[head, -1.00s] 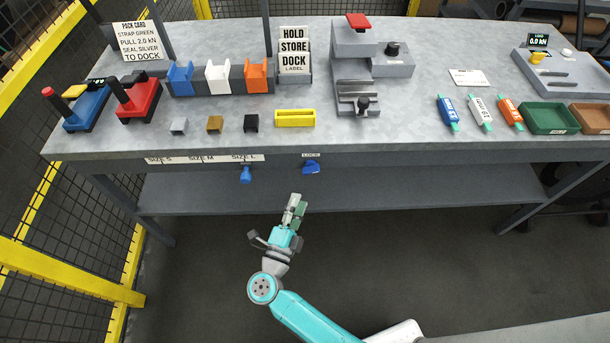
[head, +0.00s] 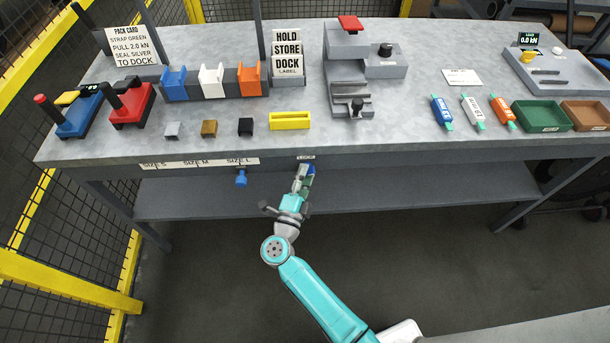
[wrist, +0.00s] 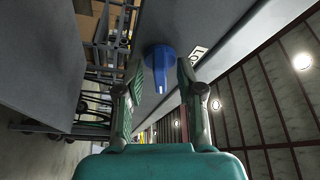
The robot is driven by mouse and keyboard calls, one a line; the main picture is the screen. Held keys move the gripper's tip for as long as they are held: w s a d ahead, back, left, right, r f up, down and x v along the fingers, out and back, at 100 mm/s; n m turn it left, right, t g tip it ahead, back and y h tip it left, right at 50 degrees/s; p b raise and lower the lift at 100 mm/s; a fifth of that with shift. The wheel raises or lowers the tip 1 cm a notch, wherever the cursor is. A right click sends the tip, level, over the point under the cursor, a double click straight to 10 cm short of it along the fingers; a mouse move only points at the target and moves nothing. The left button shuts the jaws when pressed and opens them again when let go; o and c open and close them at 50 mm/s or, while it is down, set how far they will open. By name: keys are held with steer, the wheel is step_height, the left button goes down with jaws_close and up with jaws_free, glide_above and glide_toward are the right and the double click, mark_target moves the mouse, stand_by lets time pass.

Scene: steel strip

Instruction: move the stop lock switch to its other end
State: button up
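The stop lock switch is a blue knob (head: 312,168) on the front edge of the bench, under a small white label (head: 306,157). My gripper (head: 303,175) is right at it and partly covers it in the head view. In the wrist view the blue knob (wrist: 159,68) shows between the two fingertips of my gripper (wrist: 161,76), with a pointed end toward the camera. The fingers are apart, one on each side, with gaps to the knob. Whether the tips reach alongside it or stop just short, I cannot tell.
Another blue knob (head: 240,178) hangs from the front edge to the left, beside the size scale (head: 200,163). A yellow block (head: 290,121) sits on the bench top above. A lower shelf (head: 400,195) runs beneath. The floor in front is clear.

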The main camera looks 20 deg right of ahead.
jaws_close()
steer(key=shift+n, duration=0.4)
steer(key=shift+d+n+t+y, duration=0.1)
steer(key=shift+n+t+y, duration=0.9)
steer(key=shift+n, duration=1.95)
steer(key=shift+d+n+t+y, duration=0.1)
steer(key=shift+n+t+y, duration=0.85)
steer(key=shift+n, duration=1.95)
steer(key=shift+d+n+t+y, duration=0.1)
steer(key=shift+n+t+y, duration=0.85)
steer(key=shift+n, duration=2)
steer(key=shift+r, duration=0.1)
